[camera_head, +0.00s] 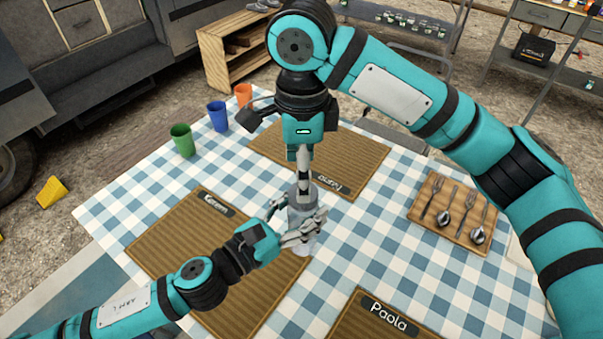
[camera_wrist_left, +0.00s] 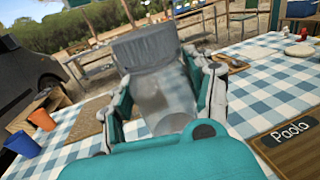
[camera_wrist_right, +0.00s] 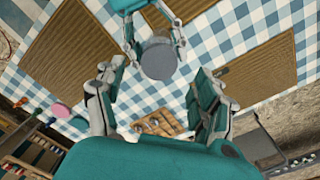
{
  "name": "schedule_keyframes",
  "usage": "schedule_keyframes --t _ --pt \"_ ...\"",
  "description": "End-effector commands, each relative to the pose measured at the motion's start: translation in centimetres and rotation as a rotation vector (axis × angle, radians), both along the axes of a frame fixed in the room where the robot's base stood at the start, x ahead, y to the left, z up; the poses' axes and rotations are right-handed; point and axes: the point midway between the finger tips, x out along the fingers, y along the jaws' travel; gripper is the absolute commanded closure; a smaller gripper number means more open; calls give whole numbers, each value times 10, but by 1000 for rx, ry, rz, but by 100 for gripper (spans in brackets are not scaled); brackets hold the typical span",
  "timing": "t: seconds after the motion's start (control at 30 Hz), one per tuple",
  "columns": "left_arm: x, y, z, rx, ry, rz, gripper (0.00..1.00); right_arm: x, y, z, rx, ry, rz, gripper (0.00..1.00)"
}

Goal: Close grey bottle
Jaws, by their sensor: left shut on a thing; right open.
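The grey bottle (camera_head: 300,212) stands upright over the table in the head view, with a clear body and a wide grey lid. In the left wrist view the lid (camera_wrist_left: 146,48) sits on top of the clear body (camera_wrist_left: 165,98); how tight it is cannot be seen. My left gripper (camera_head: 305,230) is shut around the bottle's body from the side. My right gripper (camera_head: 304,175) points down above the lid. In the right wrist view its fingers are spread and empty, and the round lid (camera_wrist_right: 159,58) shows beyond them, off-centre toward the top.
Green (camera_head: 182,140), blue (camera_head: 218,116) and orange (camera_head: 243,95) cups stand at the table's left edge. Brown placemats (camera_head: 165,235) lie around the bottle. A wooden board (camera_head: 455,232) with forks and spoons lies to the right. Checked cloth is bare between them.

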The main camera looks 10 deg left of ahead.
Motion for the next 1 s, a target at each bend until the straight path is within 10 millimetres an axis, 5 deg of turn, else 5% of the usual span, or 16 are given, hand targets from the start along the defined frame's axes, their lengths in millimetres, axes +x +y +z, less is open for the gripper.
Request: schedule_keyframes --t 0.37,1.0 --pt "0 0 1 -1 -2 0 100 0 0 1 1 -1 114 33" --pt "0 0 1 -1 -2 0 100 1 -1 13 9 -9 1659 33"
